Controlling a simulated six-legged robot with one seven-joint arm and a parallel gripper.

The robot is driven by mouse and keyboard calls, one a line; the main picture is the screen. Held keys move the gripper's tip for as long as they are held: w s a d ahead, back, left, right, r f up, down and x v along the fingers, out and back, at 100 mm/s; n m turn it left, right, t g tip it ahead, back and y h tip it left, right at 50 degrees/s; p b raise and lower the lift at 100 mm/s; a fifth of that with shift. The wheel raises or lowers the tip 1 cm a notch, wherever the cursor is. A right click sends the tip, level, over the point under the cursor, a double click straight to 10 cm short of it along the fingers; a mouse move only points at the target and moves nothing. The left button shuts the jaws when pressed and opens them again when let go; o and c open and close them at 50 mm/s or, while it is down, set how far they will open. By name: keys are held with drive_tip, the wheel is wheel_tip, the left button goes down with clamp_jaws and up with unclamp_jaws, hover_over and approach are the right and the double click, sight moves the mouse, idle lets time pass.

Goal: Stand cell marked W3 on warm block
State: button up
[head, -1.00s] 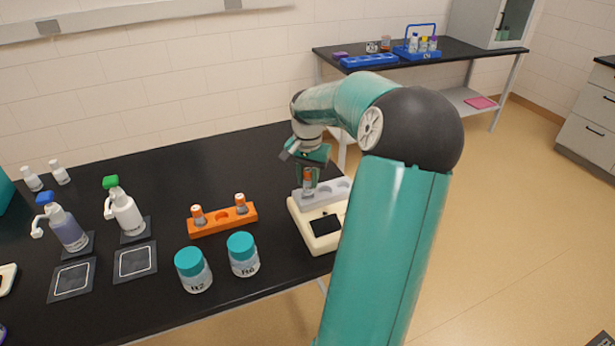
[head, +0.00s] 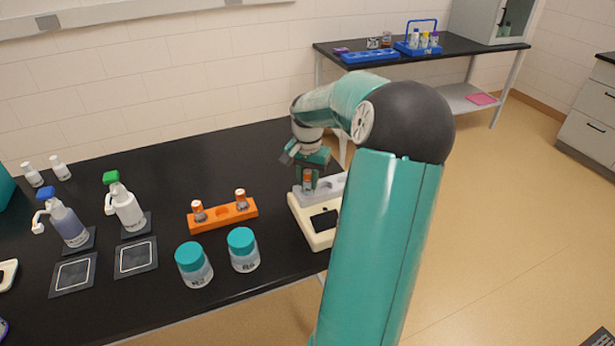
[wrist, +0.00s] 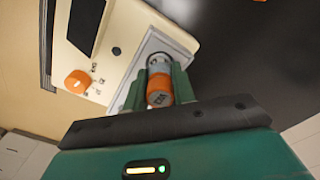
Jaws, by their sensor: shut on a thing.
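The unit's dark screen (wrist: 85,24) and orange knob (wrist: 77,82) also show in the wrist view.
An orange rack (head: 236,217) holds two orange-capped cells, with an empty hole between them. Two teal-lidded jars (head: 243,250) stand in front of it. Two pump bottles (head: 125,209) stand to the left. The black bench behind the rack is clear.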

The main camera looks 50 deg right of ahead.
drive_tip(key=shift+f, duration=0.4)
drive_tip(key=o, duration=1.5)
drive_tip(key=shift+o, duration=0.2)
drive_tip(key=shift+r, duration=3.55)
